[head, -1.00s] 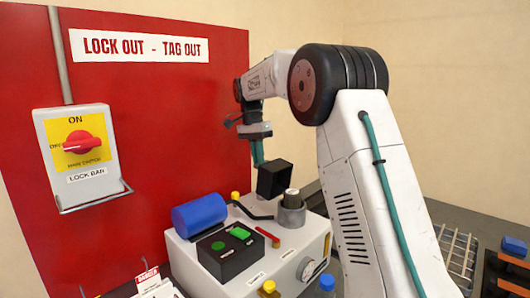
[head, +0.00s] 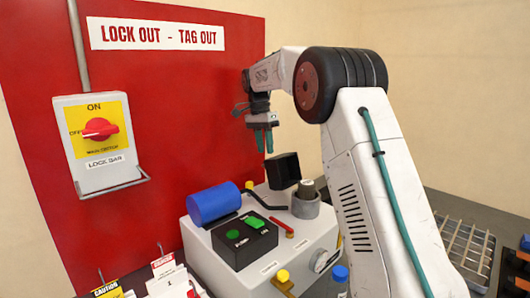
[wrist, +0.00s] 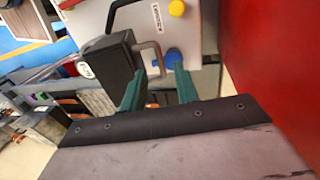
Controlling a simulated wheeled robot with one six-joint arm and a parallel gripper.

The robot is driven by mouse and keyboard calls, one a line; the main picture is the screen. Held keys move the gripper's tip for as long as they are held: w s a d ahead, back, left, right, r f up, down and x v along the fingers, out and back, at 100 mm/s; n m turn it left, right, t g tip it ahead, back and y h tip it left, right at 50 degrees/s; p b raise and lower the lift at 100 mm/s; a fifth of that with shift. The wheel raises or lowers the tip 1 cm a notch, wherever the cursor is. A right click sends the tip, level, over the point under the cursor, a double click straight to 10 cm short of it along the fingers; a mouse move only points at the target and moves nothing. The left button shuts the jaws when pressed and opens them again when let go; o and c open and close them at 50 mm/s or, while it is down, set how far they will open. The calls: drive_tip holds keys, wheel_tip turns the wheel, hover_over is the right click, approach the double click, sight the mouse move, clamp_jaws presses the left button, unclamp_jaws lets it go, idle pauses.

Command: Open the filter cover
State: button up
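The filter cover is not labelled; a black box (head: 284,170), tilted at the back of the white machine (head: 200,242), may be it, but I cannot be sure. My gripper (head: 264,142) hangs above and a little left of this box, in front of the red panel, not touching it. Its two green fingers are apart with nothing between them. In the wrist view my gripper (wrist: 157,86) points at the machine. A dark box (wrist: 110,65) lies beyond the left finger, with a thin metal handle (wrist: 148,55) beside it. A blue round part (wrist: 173,58) shows beyond the fingertips.
The machine carries a blue cylinder (head: 214,203), a black button box (head: 244,242), a grey round post (head: 306,203) and a red lever (head: 289,231). The red lockout panel (head: 200,90) with a rotary switch (head: 101,129) stands close behind. A wire basket (head: 464,245) is at right.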

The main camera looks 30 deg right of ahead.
drive_tip(key=shift+w+a+r, duration=0.1)
drive_tip(key=shift+w+r, duration=0.05)
drive_tip(key=shift+r, duration=0.75)
drive_tip(key=shift+w+a+r, duration=0.1)
drive_tip(key=shift+w+r, duration=0.1)
drive_tip(key=shift+r, duration=0.65)
drive_tip(key=shift+w+r, duration=0.15)
drive_tip(key=shift+r, duration=0.75)
drive_tip(key=s+a+r+n+t, duration=0.1)
drive_tip(key=s+a+r+n, duration=0.15)
drive_tip(key=s, duration=0.55)
drive_tip(key=s+a+r+n, duration=0.1)
drive_tip(key=s+a+n, duration=0.15)
drive_tip(key=s, duration=0.55)
drive_tip(key=s+a+r+n+t, duration=0.1)
drive_tip(key=s+a+n, duration=0.15)
drive_tip(key=s, duration=0.55)
drive_tip(key=s+a+f+n, duration=0.1)
drive_tip(key=s+f+n, duration=0.1)
drive_tip(key=s+f, duration=0.2)
drive_tip(key=s+a+f+n+t, duration=0.1)
drive_tip(key=s+f+n, duration=0.2)
drive_tip(key=s, duration=0.8)
drive_tip(key=s+a+f+n, duration=0.1)
drive_tip(key=s+f+n, duration=0.1)
drive_tip(key=s+f, duration=0.5)
drive_tip(key=shift+s+a+f+t+y, duration=0.15)
drive_tip(key=shift+s+t+y, duration=0.15)
drive_tip(key=shift+s, duration=0.45)
